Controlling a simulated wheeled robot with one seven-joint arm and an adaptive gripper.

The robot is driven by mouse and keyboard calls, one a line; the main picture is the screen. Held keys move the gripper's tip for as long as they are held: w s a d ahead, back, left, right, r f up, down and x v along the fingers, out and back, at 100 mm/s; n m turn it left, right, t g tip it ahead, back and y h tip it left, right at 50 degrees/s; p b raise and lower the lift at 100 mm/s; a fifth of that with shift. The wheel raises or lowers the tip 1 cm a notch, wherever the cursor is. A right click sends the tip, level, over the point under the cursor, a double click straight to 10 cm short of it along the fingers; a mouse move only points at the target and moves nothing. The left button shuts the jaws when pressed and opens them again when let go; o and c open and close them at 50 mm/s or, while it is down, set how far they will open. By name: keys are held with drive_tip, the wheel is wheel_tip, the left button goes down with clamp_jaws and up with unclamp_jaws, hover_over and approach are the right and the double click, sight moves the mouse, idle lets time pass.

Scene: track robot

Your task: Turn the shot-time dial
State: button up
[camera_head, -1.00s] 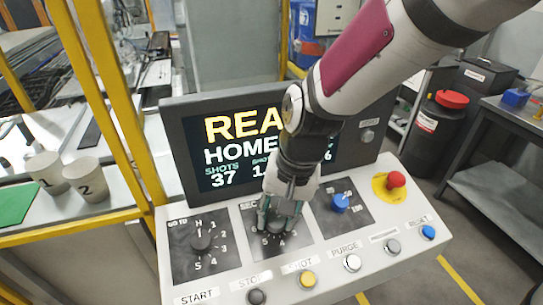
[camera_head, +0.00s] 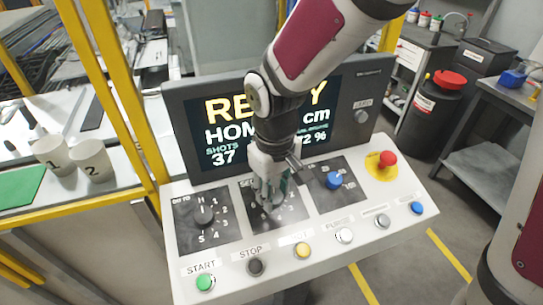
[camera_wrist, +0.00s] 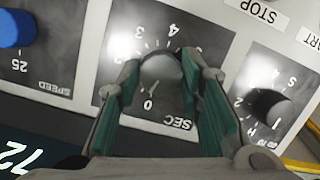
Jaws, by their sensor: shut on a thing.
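The shot-time dial (camera_wrist: 161,70) is a round dark grey knob on the black plate marked SEC, with numbers around it. In the wrist view my gripper (camera_wrist: 161,68) has a green-padded finger on either side of the dial, closed on it. A pale mark at its edge lies near the 0, but I cannot be sure it is the pointer. In the head view my gripper (camera_head: 268,202) points down onto the middle plate of the control panel (camera_head: 372,219) and hides most of the dial.
The GO TO dial (camera_head: 204,215) is left of the gripper and the blue speed dial (camera_head: 334,180) right. A red stop button (camera_head: 387,159) is far right. A row of buttons, with green START (camera_head: 205,282), runs along the front. The screen (camera_head: 215,125) stands close behind.

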drive_tip(key=shift+a+n+h, duration=0.1)
drive_tip(key=shift+n+h, duration=0.2)
drive_tip(key=shift+n, duration=1.2)
drive_tip(key=o, duration=1.2)
drive_tip(key=shift+c, duration=0.2)
wheel_tip(320, 180, up, 12)
drive_tip(key=shift+s+a, duration=0.35)
drive_tip(key=shift+s, duration=0.05)
